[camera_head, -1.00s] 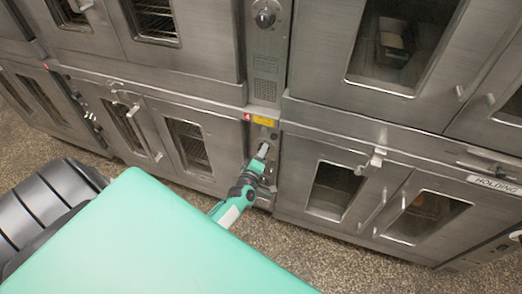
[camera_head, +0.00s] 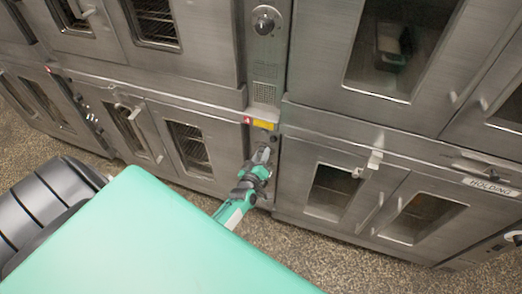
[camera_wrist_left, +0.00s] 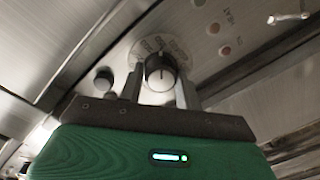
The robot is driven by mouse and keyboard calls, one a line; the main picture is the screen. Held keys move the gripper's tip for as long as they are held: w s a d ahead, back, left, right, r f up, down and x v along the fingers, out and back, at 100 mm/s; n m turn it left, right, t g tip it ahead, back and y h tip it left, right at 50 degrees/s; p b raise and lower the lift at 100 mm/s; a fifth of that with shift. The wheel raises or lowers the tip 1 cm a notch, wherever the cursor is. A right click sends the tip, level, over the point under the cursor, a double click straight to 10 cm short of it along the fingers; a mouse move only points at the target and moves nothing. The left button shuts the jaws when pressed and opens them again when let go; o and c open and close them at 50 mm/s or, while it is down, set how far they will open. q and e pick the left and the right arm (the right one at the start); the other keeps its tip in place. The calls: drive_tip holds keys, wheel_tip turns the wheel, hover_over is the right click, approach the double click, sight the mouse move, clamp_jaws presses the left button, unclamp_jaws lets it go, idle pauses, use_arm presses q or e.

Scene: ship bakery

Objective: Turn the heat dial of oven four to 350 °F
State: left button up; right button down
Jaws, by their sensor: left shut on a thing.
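The heat dial (camera_wrist_left: 160,72) is a round dark knob with a light rim, on a printed scale ring (camera_wrist_left: 137,52) on a steel panel in the left wrist view. The scale numbers are too blurred to read, so I cannot tell the setting. My left gripper (camera_wrist_left: 160,88) has one finger on each side of the knob and is shut on it. In the head view, my left gripper (camera_head: 262,155) reaches the lower control panel under a yellow label (camera_head: 263,124) and hides the dial there. My right gripper is not in view.
A smaller dark knob (camera_wrist_left: 104,79) sits left of the dial in the left wrist view. Red round lights (camera_wrist_left: 225,51) are to its right. Another dial (camera_head: 264,21) is on the upper oven's panel. Steel oven doors (camera_head: 330,188) flank the panel, and speckled floor (camera_head: 300,255) lies in front.

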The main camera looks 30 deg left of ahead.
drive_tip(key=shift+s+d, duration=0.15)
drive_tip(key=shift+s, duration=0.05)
use_arm(q)
drive_tip(key=o, duration=1)
drive_tip(key=shift+f, duration=0.1)
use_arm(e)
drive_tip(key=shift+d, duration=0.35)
use_arm(q)
drive_tip(key=shift+b+v, duration=0.6)
drive_tip(key=shift+v, duration=6.25)
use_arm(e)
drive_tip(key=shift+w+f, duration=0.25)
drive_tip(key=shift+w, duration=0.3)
